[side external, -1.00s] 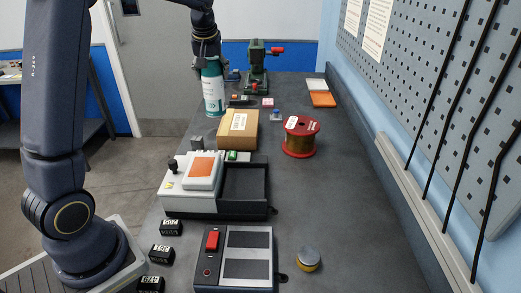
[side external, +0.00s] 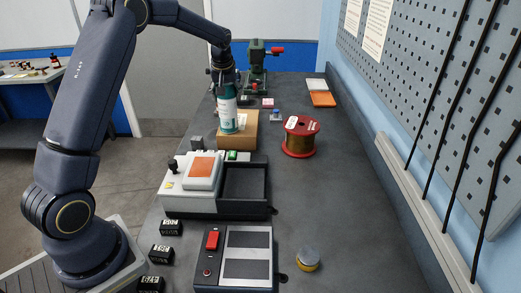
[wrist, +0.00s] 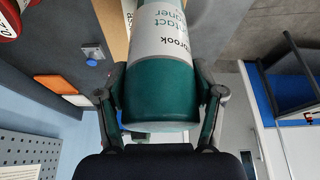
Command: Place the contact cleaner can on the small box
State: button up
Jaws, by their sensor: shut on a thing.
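The contact cleaner can (side external: 228,115), teal with a white label, is upright in the side view. My gripper (side external: 225,84) is shut on its upper part. In the wrist view the can (wrist: 160,95) fills the space between the two fingers of my gripper (wrist: 160,112). The small brown box (side external: 247,132) is on the bench, partly hidden behind the can. The can's base overlaps the box's top in the side view; I cannot tell whether they touch. A strip of the box (wrist: 114,28) shows beside the can in the wrist view.
A red-flanged wire spool (side external: 299,137) stands right of the box. A white device with an orange panel (side external: 202,170) and a dark tray (side external: 245,181) lie nearer. A green vise (side external: 257,67) stands behind. The bench's right side is mostly clear.

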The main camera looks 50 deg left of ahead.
jog(key=shift+f, duration=0.1)
jog(key=o, duration=1.4)
jog(key=v, duration=1.2)
jog(key=s+d+r+m, duration=0.2)
jog(key=s+d+r, duration=0.2)
jog(key=s+d, duration=0.25)
jog(key=s+d+f+m+t+h, duration=0.1)
jog(key=s+d+f+m, duration=0.1)
jog(key=s+d, duration=0.2)
jog(key=s+d+f+m+h, duration=0.1)
jog(key=s+d+m, duration=0.2)
jog(key=s, duration=0.7)
jog(key=s+d+f+m+t+h, duration=0.1)
jog(key=s+d+f+m, duration=0.1)
jog(key=s+d, duration=0.5)
jog(key=shift+s+d+f+m+t, duration=0.1)
jog(key=shift+s+f+m+t, duration=0.2)
jog(key=shift+m, duration=0.2)
